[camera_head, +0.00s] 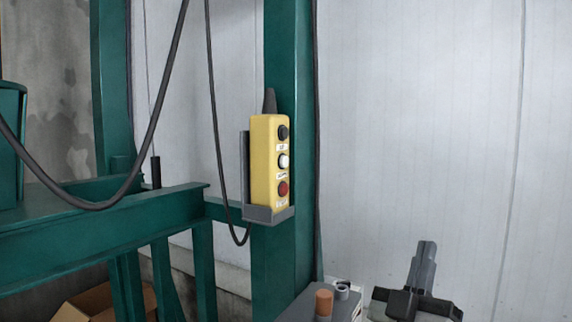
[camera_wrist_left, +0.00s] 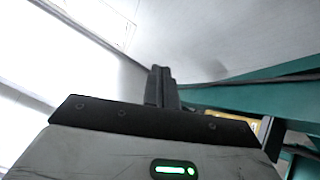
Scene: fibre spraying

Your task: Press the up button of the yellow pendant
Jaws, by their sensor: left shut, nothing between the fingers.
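The yellow pendant (camera_head: 262,160) stands upright in a grey holder (camera_head: 268,214) on a green post in the head view. Its face has a black button (camera_head: 283,132) at the top, a white button (camera_head: 283,161) in the middle and a red button (camera_head: 283,188) at the bottom, each with a small label. My left gripper (camera_head: 425,252) is shut and empty, pointing up, lower and to the right of the pendant and apart from it. Its closed fingers (camera_wrist_left: 160,84) also show in the left wrist view, where a yellow patch, probably the pendant, is mostly hidden behind the gripper body. My right gripper is not in view.
A green post (camera_head: 296,60) and a green beam (camera_head: 100,240) frame the pendant. Dark cables (camera_head: 213,100) hang at its left. A grey item with a brown cylinder (camera_head: 323,303) shows at the bottom. The space before the pale wall (camera_head: 430,120) is clear.

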